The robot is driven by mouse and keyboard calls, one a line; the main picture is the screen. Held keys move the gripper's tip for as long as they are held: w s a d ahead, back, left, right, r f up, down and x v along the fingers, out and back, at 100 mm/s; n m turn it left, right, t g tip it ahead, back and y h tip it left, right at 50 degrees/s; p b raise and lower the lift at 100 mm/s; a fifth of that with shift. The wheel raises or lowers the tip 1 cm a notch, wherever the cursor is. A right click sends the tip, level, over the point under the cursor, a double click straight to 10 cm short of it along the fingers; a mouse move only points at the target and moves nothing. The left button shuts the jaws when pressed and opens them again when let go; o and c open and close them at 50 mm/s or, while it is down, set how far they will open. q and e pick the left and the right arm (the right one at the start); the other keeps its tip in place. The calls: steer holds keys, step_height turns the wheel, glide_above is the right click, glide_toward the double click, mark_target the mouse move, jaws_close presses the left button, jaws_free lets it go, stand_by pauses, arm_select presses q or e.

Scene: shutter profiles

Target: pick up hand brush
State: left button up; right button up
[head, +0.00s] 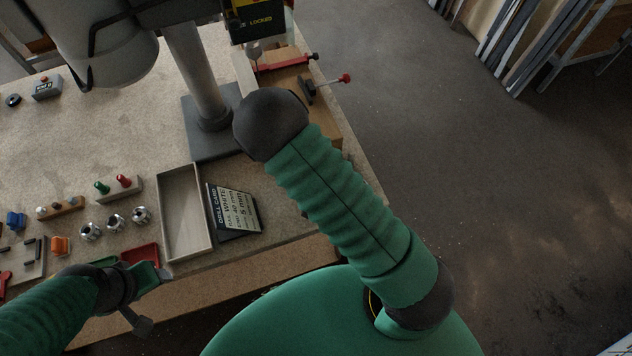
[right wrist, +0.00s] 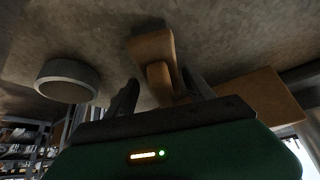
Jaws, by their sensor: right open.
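In the right wrist view a light brown wooden piece (right wrist: 153,62), likely the hand brush, lies against the grey-brown bench surface. I see no bristles. My right gripper (right wrist: 160,80) is open, with its two dark fingers on either side of the near end of this piece. I cannot tell whether they touch it. In the head view I cannot make out the brush, and my right gripper is hidden beyond my green arm. My left gripper (head: 152,276) is low on the left near the bench's front edge; its jaws are unclear.
A drill stand (head: 200,80) rises from the bench beside my right arm. An empty wooden tray (head: 166,225) and a drill card (head: 234,208) lie in front. A red clamp lever (head: 285,64) sits at the back. A grey ring-shaped part (right wrist: 68,78) is left of the fingers.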

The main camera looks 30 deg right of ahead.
steer(key=shift+f, duration=0.1)
steer(key=shift+a, duration=0.1)
steer(key=shift+w+a, duration=0.15)
steer(key=shift+a, duration=0.35)
steer(key=c, duration=0.6)
steer(key=shift+c, duration=1.2)
steer(key=shift+d, duration=0.15)
steer(key=c, duration=0.5)
steer(key=shift+d, duration=0.25)
jaws_close()
steer(key=r, duration=1)
steer(key=shift+a+r+p, duration=0.1)
steer(key=shift+a+p, duration=0.15)
steer(key=shift+p, duration=0.05)
arm_select(q)
steer(key=f+b, duration=0.2)
steer(key=b, duration=0.1)
steer(key=shift+a+f, duration=0.25)
steer(key=shift+f, duration=0.15)
arm_select(e)
steer(key=w+a+r+n+t+y, duration=0.1)
steer(key=a+r+n+y, duration=0.2)
steer(key=a+r+n, duration=0.3)
steer(key=shift+w+a+n+y, duration=0.4)
steer(key=shift+a+n, duration=0.2)
steer(key=shift+a, duration=0.3)
